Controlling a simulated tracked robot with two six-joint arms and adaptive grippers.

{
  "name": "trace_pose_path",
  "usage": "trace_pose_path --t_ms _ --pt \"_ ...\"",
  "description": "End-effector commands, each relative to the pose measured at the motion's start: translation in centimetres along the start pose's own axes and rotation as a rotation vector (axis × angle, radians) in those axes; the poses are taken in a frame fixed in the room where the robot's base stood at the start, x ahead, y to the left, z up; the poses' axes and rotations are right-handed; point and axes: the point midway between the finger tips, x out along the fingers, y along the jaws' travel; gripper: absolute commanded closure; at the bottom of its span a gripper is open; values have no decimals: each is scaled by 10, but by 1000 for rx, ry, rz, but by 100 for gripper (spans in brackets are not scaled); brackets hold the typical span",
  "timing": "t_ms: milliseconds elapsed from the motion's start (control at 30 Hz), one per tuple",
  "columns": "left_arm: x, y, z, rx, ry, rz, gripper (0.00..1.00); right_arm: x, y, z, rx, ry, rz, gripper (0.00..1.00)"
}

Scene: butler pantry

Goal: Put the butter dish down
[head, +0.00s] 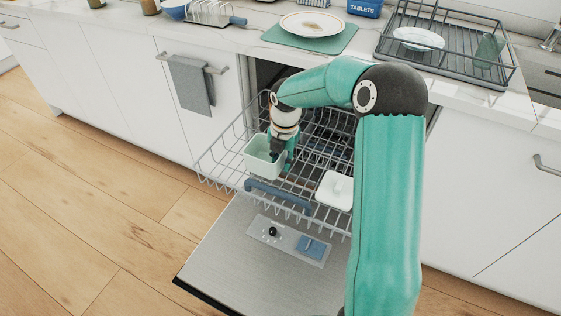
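The butter dish (262,166), a pale green open-topped box, is at the front left of the dishwasher's pulled-out upper rack (222,150). My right gripper (279,157) points down at its right side, with its fingers at the right wall, and appears shut on that wall. The dish looks roughly level; whether its base touches the rack wires cannot be told. A white square lid (336,191) with a small knob lies on the rack to the right. My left gripper is not in view.
The dishwasher door (250,285) is open below the rack. On the counter are a plate (312,24) on a green mat (336,42), a dish drainer (450,62) and a toast rack (210,12). A grey towel (191,86) hangs at left. My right arm hides part of the rack.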

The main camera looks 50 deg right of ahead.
Motion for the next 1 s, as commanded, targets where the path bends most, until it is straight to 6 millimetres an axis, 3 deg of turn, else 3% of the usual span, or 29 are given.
trace_pose_path --t_ms 300,467,1000 --pt "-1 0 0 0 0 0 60 -1 0 0 0 0 0 69" --pt "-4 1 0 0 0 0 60 -13 1 0 -1 -2 2 69" --pt "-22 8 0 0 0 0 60 -110 1 0 -1 -2 2 69"
